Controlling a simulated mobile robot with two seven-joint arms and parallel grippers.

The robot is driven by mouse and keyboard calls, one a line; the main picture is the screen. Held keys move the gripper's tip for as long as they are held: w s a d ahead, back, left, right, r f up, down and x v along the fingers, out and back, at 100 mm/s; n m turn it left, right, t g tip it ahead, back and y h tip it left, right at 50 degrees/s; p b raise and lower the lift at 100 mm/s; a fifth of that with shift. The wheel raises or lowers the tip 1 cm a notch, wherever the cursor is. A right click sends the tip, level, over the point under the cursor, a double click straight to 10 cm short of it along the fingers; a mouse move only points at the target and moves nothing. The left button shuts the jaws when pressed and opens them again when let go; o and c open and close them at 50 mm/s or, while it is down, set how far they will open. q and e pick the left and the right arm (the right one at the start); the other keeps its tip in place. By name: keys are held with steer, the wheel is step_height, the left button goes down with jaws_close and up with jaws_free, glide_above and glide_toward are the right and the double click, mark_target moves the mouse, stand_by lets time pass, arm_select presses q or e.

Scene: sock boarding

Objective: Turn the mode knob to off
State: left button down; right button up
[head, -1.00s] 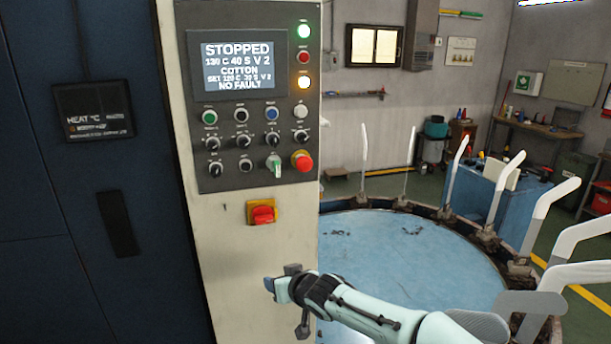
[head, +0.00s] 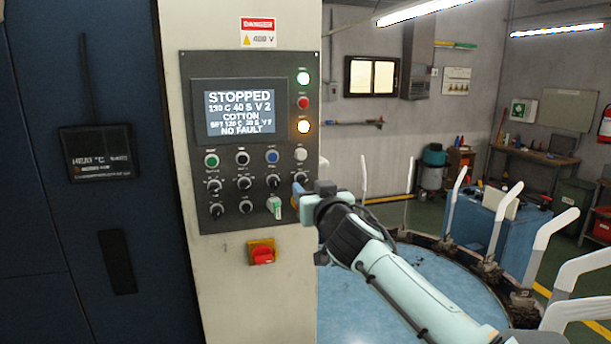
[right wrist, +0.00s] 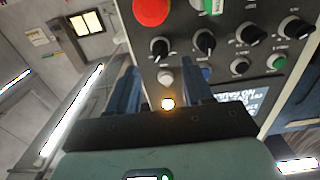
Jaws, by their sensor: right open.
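The mode knob is one of several black selector knobs on the grey control panel (head: 190,150); their labels are too small to tell which. My right gripper (head: 298,194) is in front of the panel's lower right edge, hiding the red stop button there. In the right wrist view the fingers of my right gripper (right wrist: 160,75) are open and empty, with a black knob (right wrist: 160,48) just beyond them, apart from it. My left gripper is not in view.
The screen (head: 239,114) reads STOPPED. The red stop button (right wrist: 152,10) and a green-handled switch (head: 275,207) are close by the knobs. A red rotary switch (head: 262,254) sits below the panel. A blue round table (head: 400,290) with white forms stands at right.

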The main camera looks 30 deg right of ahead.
mark_target(305, 182)
steer(key=p+x, duration=0.1)
steer(key=x, duration=0.4)
steer(key=shift+r, duration=0.1)
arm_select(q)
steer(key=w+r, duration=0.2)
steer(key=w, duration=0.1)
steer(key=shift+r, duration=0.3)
arm_select(e)
steer(key=shift+a, duration=0.1)
steer(key=shift+s, duration=0.1)
jaws_close()
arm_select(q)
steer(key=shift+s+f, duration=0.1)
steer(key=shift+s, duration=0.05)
arm_select(e)
steer(key=shift+n, duration=0.4)
steer(key=n, duration=0.2)
steer(key=shift+n, duration=0.4)
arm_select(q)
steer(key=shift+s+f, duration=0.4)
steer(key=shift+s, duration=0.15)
arm_select(e)
steer(key=n, duration=0.5)
steer(key=shift+n, duration=0.3)
